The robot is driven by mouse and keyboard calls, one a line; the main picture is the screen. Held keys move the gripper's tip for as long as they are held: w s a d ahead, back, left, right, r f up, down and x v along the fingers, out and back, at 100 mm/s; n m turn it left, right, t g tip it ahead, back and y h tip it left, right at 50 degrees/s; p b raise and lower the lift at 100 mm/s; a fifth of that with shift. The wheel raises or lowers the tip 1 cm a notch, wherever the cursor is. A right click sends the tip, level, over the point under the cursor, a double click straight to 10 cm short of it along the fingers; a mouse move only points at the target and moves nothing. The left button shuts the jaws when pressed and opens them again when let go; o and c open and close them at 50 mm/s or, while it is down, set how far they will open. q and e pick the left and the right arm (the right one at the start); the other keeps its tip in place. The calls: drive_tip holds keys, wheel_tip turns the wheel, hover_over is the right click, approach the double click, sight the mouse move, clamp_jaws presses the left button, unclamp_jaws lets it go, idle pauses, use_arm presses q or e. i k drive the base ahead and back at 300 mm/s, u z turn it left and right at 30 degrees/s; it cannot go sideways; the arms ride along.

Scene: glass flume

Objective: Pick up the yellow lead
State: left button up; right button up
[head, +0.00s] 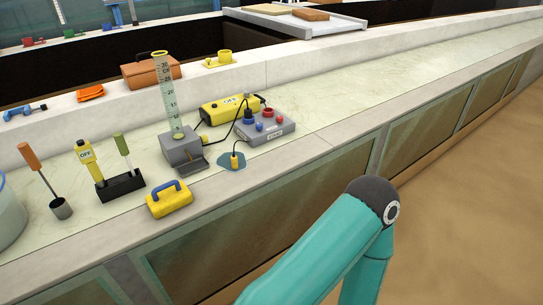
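A yellow-ended plug (234,161) stands on a small dark teal pad (225,164) near the front edge of the counter. A thin black lead runs up from it towards a grey box (265,128) with red and blue knobs. Which of the two is the yellow lead I cannot tell for sure. Neither of my grippers shows; only a teal arm of mine is in view at lower right.
The tall graduated cylinder (168,95) stands close behind and left of the pad. A yellow case with a blue handle (169,199) sits at the front edge. A black holder (120,188) stands left of it. The counter right of the grey box is clear.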

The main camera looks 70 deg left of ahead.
sight(234, 161)
drive_tip(key=z, duration=0.05)
drive_tip(key=i, duration=1.75)
drive_tip(key=u, duration=2.35)
drive_tip(key=i, duration=0.3)
drive_tip(key=u, duration=2.35)
drive_tip(key=i, duration=1)
drive_tip(key=z, duration=0.65)
